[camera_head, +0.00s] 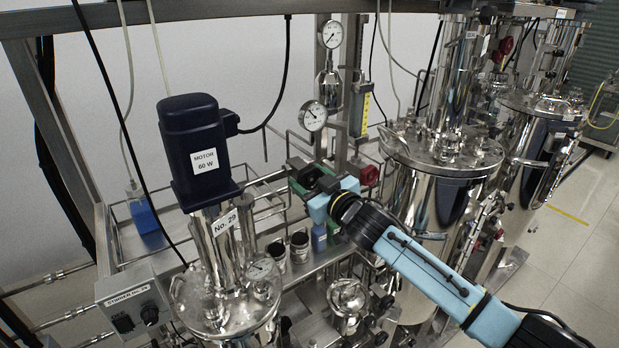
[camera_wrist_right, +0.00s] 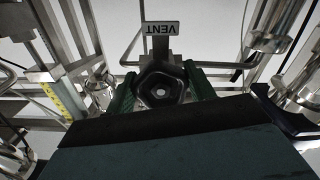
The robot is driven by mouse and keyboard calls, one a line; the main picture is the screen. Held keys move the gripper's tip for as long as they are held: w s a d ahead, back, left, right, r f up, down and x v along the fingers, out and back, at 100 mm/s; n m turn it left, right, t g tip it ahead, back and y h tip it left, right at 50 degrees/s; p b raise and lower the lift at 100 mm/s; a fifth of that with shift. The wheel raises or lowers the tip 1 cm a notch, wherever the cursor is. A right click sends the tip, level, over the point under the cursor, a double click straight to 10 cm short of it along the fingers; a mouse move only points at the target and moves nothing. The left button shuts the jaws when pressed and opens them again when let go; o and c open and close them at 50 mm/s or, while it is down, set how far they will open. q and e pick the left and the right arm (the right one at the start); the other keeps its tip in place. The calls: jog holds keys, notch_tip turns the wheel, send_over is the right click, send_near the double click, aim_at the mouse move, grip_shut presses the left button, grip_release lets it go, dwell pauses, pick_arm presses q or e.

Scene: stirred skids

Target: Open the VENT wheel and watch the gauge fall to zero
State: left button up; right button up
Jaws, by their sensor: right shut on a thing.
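The VENT wheel (camera_wrist_right: 161,90) is a black, lobed knob with a pale centre, below a plate lettered VENT (camera_wrist_right: 161,28) that appears upside down in the right wrist view. My right gripper (camera_wrist_right: 161,94) has its green fingers on both sides of the wheel and is shut on it. In the head view the right gripper (camera_head: 305,181) reaches in from the lower right and largely hides the wheel. A round gauge (camera_head: 313,115) stands just above the gripper, and another gauge (camera_head: 332,34) is higher up. Their readings are too small to tell. My left gripper is out of view.
A blue motor (camera_head: 192,140) marked 60 W stands on a steel vessel at left. A red knob (camera_head: 369,175) is close to the right of my gripper. Steel vessels (camera_head: 440,160) stand at right. A tray (camera_head: 125,250), small bottles and thin pipes crowd the area.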

jog(key=n, duration=0.3)
jog(key=shift+d+n+p, duration=0.1)
jog(key=shift+n+p, duration=0.3)
jog(key=n, duration=0.3)
jog(key=shift+n+p, duration=0.3)
jog(key=shift+p, duration=0.05)
jog(key=n, duration=0.3)
jog(key=shift+r+n, duration=0.1)
jog(key=shift+n, duration=0.3)
jog(key=n+p, duration=0.1)
jog(key=n, duration=0.3)
jog(key=shift+w+d+r, duration=0.1)
jog(key=n, duration=0.4)
jog(key=n+p, duration=0.1)
jog(key=n, duration=0.3)
jog(key=shift+r+n, duration=0.15)
jog(key=shift+n, duration=0.15)
jog(key=n, duration=0.3)
jog(key=shift+n+p, duration=0.6)
jog(key=shift+n, duration=1.3)
